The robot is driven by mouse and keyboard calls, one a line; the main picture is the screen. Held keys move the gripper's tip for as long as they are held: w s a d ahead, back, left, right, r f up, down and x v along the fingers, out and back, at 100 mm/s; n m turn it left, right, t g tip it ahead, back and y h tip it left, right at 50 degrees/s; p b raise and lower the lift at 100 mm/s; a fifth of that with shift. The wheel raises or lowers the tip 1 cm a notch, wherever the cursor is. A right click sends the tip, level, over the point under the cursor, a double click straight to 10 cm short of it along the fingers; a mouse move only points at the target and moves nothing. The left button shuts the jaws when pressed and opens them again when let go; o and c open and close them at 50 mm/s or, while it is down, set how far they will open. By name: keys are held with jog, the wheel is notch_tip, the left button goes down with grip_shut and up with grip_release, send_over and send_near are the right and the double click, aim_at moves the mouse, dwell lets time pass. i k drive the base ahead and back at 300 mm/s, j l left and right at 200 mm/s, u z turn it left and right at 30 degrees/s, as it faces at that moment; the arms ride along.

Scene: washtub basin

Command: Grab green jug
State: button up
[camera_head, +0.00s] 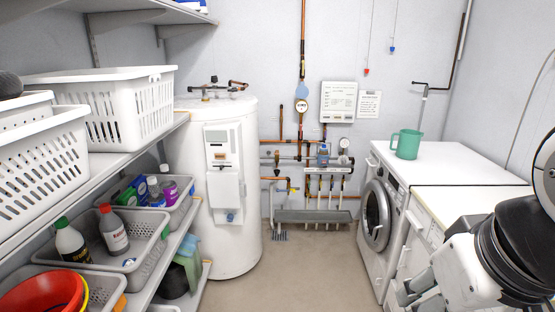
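The green jug (407,145) stands upright on top of the white washing machine (440,160), near its back left corner. Its handle points left. My arm, white and black, fills the lower right of the picture, in front of and to the right of the jug, well apart from it. I cannot make out my gripper's fingers; only arm links show.
A second white appliance (465,203) stands nearer me, partly hidden by my arm. A white boiler (232,245) and pipes stand at the back. Left shelves hold white baskets (125,78) and grey crates (148,262) with bottles. The floor (300,275) between is clear.

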aim_at(408, 140)
jog(key=i+j+u, duration=0.1)
jog(key=i, duration=0.9)
jog(key=i+j+u, duration=0.15)
jog(key=i, duration=0.85)
jog(key=i+l+z, duration=0.1)
jog(key=i+z, duration=0.35)
jog(key=i, duration=0.45)
jog(key=i+j+z, duration=0.25)
jog(key=i+z, duration=0.15)
jog(key=i, duration=0.5)
jog(key=i+z, duration=0.4)
jog(key=z, duration=0.15)
